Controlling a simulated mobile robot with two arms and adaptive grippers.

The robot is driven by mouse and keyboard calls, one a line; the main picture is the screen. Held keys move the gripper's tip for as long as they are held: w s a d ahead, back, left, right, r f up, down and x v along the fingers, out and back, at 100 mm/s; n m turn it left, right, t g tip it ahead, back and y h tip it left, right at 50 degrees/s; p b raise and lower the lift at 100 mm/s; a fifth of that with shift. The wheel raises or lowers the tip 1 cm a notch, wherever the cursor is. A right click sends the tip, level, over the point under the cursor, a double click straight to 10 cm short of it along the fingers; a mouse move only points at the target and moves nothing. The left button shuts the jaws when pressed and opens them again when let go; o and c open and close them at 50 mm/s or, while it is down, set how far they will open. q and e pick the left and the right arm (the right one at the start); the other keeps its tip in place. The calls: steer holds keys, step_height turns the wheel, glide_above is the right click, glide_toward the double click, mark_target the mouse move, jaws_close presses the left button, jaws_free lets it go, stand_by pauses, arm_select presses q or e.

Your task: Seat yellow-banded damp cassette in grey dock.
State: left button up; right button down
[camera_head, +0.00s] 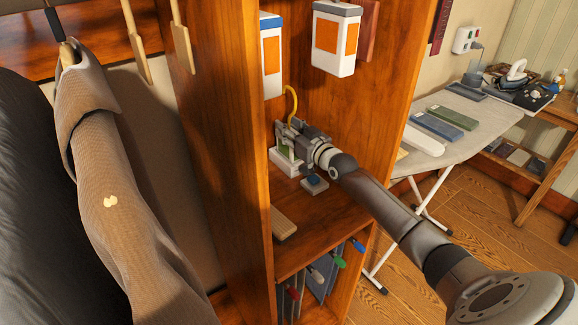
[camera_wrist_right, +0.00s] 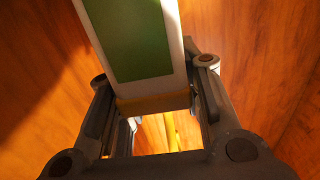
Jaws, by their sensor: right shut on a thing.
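My right gripper (camera_head: 287,140) reaches into the wooden closet compartment and is shut on a white cassette with a green panel. In the right wrist view the cassette (camera_wrist_right: 136,40) is between the fingers, with a yellow band (camera_wrist_right: 152,103) across its near end. In the head view the gripper largely hides it; a pale, open-looking holder (camera_head: 286,166) shows beneath. I cannot tell whether that is the grey dock, or whether the cassette touches it. A yellow, curved strip (camera_head: 292,103) rises behind the gripper. My left gripper is out of view.
Two white units with orange panels hang above, one blue-topped (camera_head: 271,55), one grey-topped (camera_head: 336,40). Wooden side panels are close by. An ironing board (camera_head: 455,125) stands right.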

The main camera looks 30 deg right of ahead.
steer(key=shift+r, duration=0.15)
steer(key=c, duration=1)
jaws_free()
steer(key=shift+o, duration=0.3)
steer(key=shift+f, duration=0.2)
steer(key=shift+s+d+r, duration=0.1)
steer(key=shift+s+d, duration=0.1)
steer(key=shift+s, duration=2.8)
steer(key=shift+s+d+r, duration=0.1)
steer(key=shift+s+d, duration=0.05)
steer(key=shift+s, duration=2.85)
